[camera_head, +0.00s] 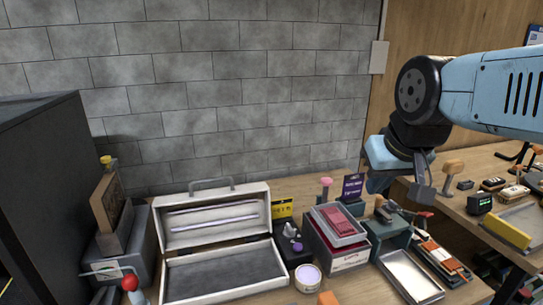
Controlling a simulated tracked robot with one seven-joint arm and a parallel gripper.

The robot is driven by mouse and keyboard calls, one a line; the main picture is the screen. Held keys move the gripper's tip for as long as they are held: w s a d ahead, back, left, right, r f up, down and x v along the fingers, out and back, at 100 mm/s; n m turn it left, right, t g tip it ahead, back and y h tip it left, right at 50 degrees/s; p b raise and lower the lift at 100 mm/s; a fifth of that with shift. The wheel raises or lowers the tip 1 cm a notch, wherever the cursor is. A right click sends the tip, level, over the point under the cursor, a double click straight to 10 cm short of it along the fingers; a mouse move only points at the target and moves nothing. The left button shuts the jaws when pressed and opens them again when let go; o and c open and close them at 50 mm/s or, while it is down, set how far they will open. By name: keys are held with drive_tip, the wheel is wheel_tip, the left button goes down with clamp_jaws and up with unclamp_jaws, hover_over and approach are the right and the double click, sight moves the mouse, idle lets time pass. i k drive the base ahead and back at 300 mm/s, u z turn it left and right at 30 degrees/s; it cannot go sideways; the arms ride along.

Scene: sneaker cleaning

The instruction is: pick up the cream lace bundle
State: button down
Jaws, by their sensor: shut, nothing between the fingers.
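My gripper (424,188) hangs at the end of the blue and black arm at the upper right. It is shut and empty, in the air in front of the wooden wall panel, and appears above the right part of the bench. I cannot make out a cream lace bundle for certain in this view.
An open white case (214,196) with a grey lining stands on the bench, empty. Beside it are a round purple-labelled tin (308,279), a box (349,259) and a shallow metal tray (410,277). A yellow block (506,232) lies at the right. A dark cabinet (42,180) blocks the left.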

sight(338, 223)
drive_tip(key=k, duration=1.1)
drive_tip(key=z, duration=0.75)
drive_tip(key=i, duration=1.1)
drive_tip(key=u, duration=0.05)
